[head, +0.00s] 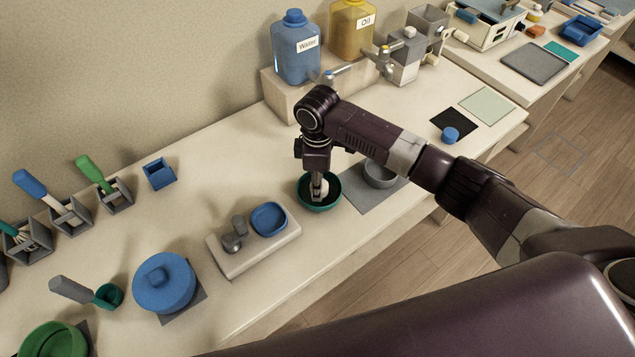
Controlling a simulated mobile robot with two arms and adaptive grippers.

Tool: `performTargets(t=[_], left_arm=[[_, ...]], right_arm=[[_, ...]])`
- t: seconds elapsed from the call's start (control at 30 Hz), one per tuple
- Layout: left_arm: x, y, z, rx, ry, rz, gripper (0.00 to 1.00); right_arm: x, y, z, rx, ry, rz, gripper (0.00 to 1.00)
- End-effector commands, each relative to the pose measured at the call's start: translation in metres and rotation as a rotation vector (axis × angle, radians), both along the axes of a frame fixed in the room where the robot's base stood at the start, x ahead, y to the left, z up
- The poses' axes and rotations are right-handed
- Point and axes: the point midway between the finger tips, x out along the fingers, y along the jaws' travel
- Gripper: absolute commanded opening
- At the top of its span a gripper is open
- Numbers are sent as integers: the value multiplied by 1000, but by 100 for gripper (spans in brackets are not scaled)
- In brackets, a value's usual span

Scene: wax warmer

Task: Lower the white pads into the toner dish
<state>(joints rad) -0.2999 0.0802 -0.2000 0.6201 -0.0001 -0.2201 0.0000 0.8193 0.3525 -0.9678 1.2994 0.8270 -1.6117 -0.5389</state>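A dark green dish (306,202), which I take to be the toner dish, stands on the counter left of the grey mat. My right gripper (319,186) points straight down into this dish, its fingers close together. A small white bundle, which looks like the white pads (323,189), shows at its fingertips, within the dish rim. The fingers hide part of it, and I cannot tell whether it touches the dish bottom. My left gripper is not in view.
A grey bowl (380,174) sits on a grey mat (372,200) right of the dish. A beige tray (238,264) with a blue dish (269,218) lies in front left. A riser with the Water jug (297,50) and Oil jug (351,30) stands behind.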

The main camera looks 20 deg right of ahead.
Motion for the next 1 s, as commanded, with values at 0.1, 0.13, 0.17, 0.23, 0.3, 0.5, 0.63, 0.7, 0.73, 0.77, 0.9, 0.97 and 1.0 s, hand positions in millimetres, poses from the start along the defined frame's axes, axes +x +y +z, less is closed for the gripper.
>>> performTargets(t=[0.1,0.13,0.17,0.23,0.3,0.5,0.63,0.7,0.73,0.77,0.9,0.97,1.0], left_arm=[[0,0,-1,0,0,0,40],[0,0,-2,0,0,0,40],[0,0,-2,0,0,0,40],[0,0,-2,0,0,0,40],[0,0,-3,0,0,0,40],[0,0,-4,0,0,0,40],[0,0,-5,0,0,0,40],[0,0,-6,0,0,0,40],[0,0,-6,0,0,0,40],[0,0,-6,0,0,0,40],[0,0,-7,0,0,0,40],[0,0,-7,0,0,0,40],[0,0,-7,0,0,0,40]], right_arm=[[0,0,-2,0,0,0,16],[0,0,-3,0,0,0,16],[0,0,-3,0,0,0,16],[0,0,-4,0,0,0,16],[0,0,-5,0,0,0,16],[0,0,-8,0,0,0,16],[0,0,-10,0,0,0,16],[0,0,-11,1,0,0,16],[0,0,-12,1,0,0,16],[0,0,-12,1,0,0,16],[0,0,-14,1,0,0,16],[0,0,-15,1,0,0,16],[0,0,-14,1,0,0,16]])
